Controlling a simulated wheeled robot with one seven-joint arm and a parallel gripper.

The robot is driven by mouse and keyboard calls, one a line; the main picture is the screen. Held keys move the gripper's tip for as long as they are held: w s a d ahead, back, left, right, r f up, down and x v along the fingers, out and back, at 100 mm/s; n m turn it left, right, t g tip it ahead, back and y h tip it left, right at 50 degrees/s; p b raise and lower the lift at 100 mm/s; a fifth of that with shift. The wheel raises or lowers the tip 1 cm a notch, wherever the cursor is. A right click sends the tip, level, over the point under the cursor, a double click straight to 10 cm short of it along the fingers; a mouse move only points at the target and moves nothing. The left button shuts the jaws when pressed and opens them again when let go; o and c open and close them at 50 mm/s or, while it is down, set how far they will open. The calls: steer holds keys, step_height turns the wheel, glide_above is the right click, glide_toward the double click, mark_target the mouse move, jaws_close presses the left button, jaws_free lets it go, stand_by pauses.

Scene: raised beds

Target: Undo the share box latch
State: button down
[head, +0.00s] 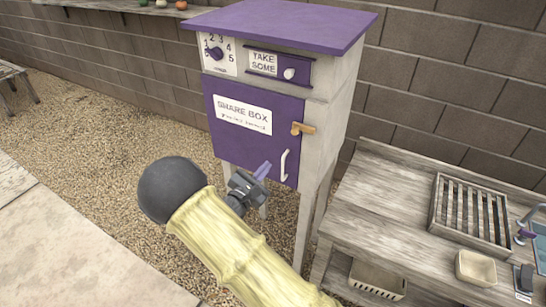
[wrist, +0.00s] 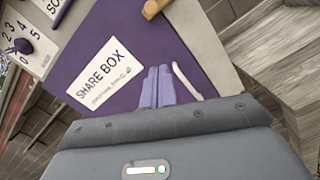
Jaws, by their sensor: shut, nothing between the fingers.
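The share box (head: 324,140) is a pale wooden cabinet on legs with a purple roof. Its purple door (head: 232,144) is closed and carries a white "SHARE BOX" label. The latch (head: 302,128), a small tan wooden bar, lies roughly level across the door's right edge; in the wrist view it shows at the top (wrist: 154,8). My gripper (head: 264,169) is shut and empty, in front of the door's lower part, below and left of the latch. I cannot tell whether it touches the door.
Above the door are a numbered dial (head: 215,54) and a "TAKE SOME" panel (head: 280,68) with a white knob. A wooden bench (head: 400,200) with a slatted rack (head: 470,214) and a bowl (head: 475,268) stands close on the right. Gravel (head: 110,150) is open on the left.

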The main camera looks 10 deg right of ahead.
mark_target(302, 131)
steer(key=w+d+r+p, duration=0.4)
steer(key=w+d+p, duration=0.1)
steer(key=w+d, duration=0.1)
steer(key=shift+w+d+p, duration=0.3)
steer(key=shift+w+d, duration=0.05)
steer(key=shift+d, duration=0.45)
steer(key=shift+r, duration=0.1)
